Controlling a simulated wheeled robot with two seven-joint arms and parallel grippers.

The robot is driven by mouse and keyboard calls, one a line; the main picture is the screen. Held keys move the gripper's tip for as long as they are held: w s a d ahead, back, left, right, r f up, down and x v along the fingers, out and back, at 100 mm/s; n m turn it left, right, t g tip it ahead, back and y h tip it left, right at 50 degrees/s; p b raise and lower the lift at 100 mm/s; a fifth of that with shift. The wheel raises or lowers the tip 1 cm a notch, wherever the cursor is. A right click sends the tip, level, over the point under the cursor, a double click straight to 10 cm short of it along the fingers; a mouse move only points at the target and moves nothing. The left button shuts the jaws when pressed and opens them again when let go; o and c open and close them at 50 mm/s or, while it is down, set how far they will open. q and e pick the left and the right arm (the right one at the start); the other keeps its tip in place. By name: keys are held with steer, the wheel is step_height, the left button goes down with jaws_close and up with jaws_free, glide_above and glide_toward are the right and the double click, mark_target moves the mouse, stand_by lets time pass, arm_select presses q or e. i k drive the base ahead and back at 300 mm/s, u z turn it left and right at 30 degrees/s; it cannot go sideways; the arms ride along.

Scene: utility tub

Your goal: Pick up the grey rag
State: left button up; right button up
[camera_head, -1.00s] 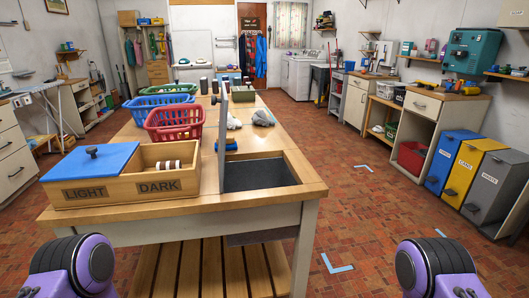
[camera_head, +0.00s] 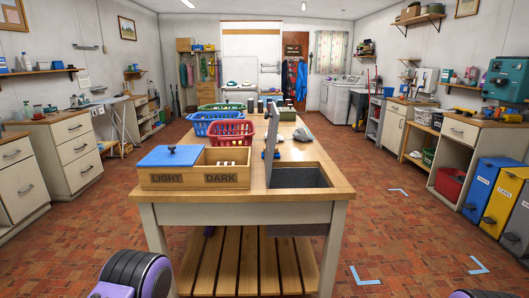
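A small grey rag (camera_head: 303,135) lies crumpled on top of the wooden table (camera_head: 322,160), towards its right edge and beyond the dark sunken basin (camera_head: 300,178). An upright grey panel stands just left of it and may hide part of the tabletop. Neither gripper is in the picture. Only purple and black parts of my arms show at the bottom edge, well short of the table. I cannot see my fingers or whether they hold anything.
A box marked LIGHT and DARK with a blue lid (camera_head: 170,157) sits at the table's front left. Red (camera_head: 230,133), blue (camera_head: 212,117) and green baskets stand behind it. Cabinets line both sides, with bins (camera_head: 487,185) at right. Tiled floor around the table is open.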

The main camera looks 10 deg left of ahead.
mark_target(302, 133)
steer(key=z, duration=0.15)
steer(key=k, duration=0.4)
steer(key=u, duration=1)
steer(key=i, duration=1.55)
steer(key=z, duration=0.95)
steer(key=k, duration=0.5)
steer(key=z, duration=1)
steer(key=i, duration=0.7)
steer(key=u, duration=0.95)
